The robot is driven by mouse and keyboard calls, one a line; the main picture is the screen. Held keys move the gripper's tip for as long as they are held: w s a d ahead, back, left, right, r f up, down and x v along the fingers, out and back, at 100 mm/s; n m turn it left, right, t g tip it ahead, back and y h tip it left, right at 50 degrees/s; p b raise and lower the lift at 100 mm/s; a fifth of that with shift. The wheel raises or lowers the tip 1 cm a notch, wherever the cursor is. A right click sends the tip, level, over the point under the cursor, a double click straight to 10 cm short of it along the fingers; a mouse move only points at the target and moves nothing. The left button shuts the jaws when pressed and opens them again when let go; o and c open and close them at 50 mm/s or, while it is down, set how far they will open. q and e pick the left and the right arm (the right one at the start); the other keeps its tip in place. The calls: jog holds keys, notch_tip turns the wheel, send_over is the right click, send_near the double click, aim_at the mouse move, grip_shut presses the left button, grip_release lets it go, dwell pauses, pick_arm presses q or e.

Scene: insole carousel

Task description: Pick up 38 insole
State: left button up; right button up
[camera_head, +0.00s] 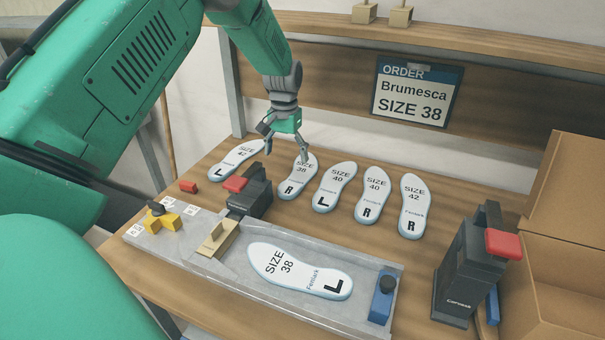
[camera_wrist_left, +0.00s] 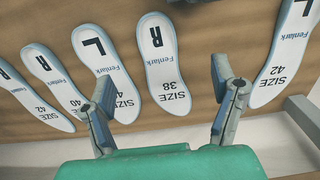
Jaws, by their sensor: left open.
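A white insole marked size 38, R (camera_head: 294,178) lies on the bench in the row, between the size 42 L insole and a size 40 L insole. It also shows in the left wrist view (camera_wrist_left: 163,66), between my fingers. Another size 38 insole, marked L (camera_head: 300,270), lies on the grey tray in front. My left gripper (camera_head: 285,152) is open and empty, above the far end of the size 38 R insole. In the left wrist view its fingers (camera_wrist_left: 165,95) spread either side of that insole. My right gripper is in neither view.
Other insoles are the size 42 L (camera_head: 236,160), size 40 L (camera_head: 335,186), size 40 R (camera_head: 372,195) and size 42 R (camera_head: 414,205). A black device with a red top (camera_head: 252,192) and a taller one (camera_head: 474,265) stand nearby. A cardboard box (camera_head: 565,250) is at right.

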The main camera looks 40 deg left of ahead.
pick_arm(q)
send_over(288, 190)
jog(key=f, duration=0.5)
jog(key=shift+w+d+f, duration=0.1)
jog(key=shift+d+f, duration=0.1)
jog(key=shift+d, duration=0.2)
jog(key=shift+a+f, duration=0.25)
jog(key=shift+f, duration=0.05)
jog(key=f, duration=0.3)
jog(key=f+p, duration=0.1)
jog(key=shift+a+f, duration=0.4)
jog(key=shift+d+f, duration=0.15)
jog(key=shift+f, duration=0.1)
jog(key=shift+d+r, duration=0.15)
jog(key=shift+d, duration=0.4)
jog(key=c, duration=1.2)
jog(key=shift+a, duration=0.45)
